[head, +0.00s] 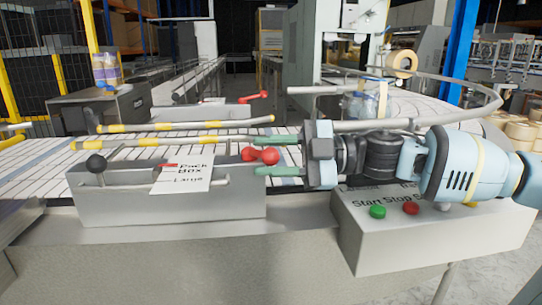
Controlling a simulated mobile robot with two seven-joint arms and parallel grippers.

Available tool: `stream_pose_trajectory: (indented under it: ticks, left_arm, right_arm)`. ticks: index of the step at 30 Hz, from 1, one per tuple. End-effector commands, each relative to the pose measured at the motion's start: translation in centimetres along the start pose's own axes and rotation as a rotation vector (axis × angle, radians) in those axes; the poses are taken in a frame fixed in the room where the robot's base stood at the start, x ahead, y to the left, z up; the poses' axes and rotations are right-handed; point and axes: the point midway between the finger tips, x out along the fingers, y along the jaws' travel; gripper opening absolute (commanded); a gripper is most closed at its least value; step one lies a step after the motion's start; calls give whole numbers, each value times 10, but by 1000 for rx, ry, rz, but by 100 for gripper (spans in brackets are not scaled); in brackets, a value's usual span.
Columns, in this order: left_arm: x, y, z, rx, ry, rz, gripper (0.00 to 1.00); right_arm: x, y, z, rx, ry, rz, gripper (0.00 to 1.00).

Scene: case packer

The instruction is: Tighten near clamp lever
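The near clamp lever has red ball knobs (270,157) at the right end of the grey clamp box (165,207), at the front of the conveyor. My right gripper (257,156) reaches in from the right. Its two green fingers stand apart, one above and one below the red knobs. I cannot tell whether the fingers touch the knobs. A second red lever (253,97) sits farther back across the conveyor. My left gripper is not in view.
A control box (430,235) with green and red buttons sits below my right arm.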

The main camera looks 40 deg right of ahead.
Motion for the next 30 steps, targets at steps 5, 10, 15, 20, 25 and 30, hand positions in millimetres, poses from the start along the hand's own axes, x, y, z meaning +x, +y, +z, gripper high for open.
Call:
stream_pose_trajectory:
  ticks: [5, 10, 15, 20, 25, 30]
  left_arm:
    - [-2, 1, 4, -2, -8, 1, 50]
    - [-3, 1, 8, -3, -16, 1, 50]
    - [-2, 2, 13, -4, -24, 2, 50]
    - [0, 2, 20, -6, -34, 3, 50]
    - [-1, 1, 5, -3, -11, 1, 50]
    - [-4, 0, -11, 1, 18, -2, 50]
  right_arm:
    - [0, 0, 0, 0, 0, 0, 48]
    - [0, 0, -1, 0, 1, -1, 48]
    - [0, 6, -5, -1, -1, -2, 48]
    - [0, 22, -17, -3, -2, -2, 48]
    - [-2, 27, -34, -6, 3, 6, 48]
    - [-2, 20, -46, -6, 5, 5, 48]
